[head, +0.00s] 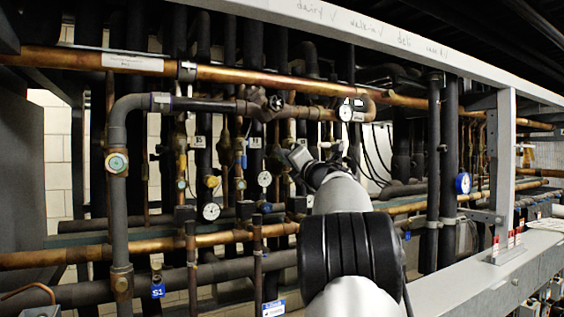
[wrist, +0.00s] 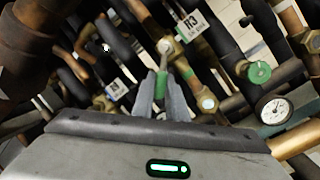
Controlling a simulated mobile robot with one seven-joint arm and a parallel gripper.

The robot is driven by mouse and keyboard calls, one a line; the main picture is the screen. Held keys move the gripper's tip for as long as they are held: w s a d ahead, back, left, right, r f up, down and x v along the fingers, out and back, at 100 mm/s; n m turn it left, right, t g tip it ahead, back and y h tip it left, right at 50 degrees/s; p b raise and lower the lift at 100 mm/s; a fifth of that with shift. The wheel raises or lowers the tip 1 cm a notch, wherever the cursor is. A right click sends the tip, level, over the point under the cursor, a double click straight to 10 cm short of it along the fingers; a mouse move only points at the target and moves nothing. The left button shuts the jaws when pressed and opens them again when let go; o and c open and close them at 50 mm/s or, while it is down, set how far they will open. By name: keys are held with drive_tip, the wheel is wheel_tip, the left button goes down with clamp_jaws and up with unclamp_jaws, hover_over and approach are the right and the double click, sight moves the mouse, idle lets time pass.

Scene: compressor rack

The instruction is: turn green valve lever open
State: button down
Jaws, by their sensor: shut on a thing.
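The green valve lever (wrist: 161,84) stands upright in the middle of the wrist view, with a pale metal end (wrist: 165,46) at its top by a brass fitting. My gripper (wrist: 163,92) is shut on the green lever, with one grey finger on each side. The fingers hide part of the lever. In the head view my gripper (head: 298,157) reaches in among the pipes at the centre. The lever cannot be made out there.
A round green cap (wrist: 259,72) and a white dial gauge (wrist: 277,110) sit to the right in the wrist view. A tag marked R3 (wrist: 191,27) hangs close above the fingers. Copper and black pipes crowd the rack. A metal post (head: 505,170) stands at the right.

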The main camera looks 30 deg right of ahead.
drive_tip(key=shift+d+f+n+y+b, duration=0.15)
drive_tip(key=shift+f+n+y+b, duration=0.05)
drive_tip(key=shift+n, duration=0.4)
drive_tip(key=shift+d+f+n+y+b, duration=0.15)
drive_tip(key=shift+n+y+b, duration=0.05)
drive_tip(key=shift+n, duration=0.4)
drive_tip(key=c, duration=1.7)
unclamp_jaws()
drive_tip(key=shift+s, duration=0.1)
drive_tip(key=shift+c, duration=0.2)
drive_tip(key=shift+r, duration=0.1)
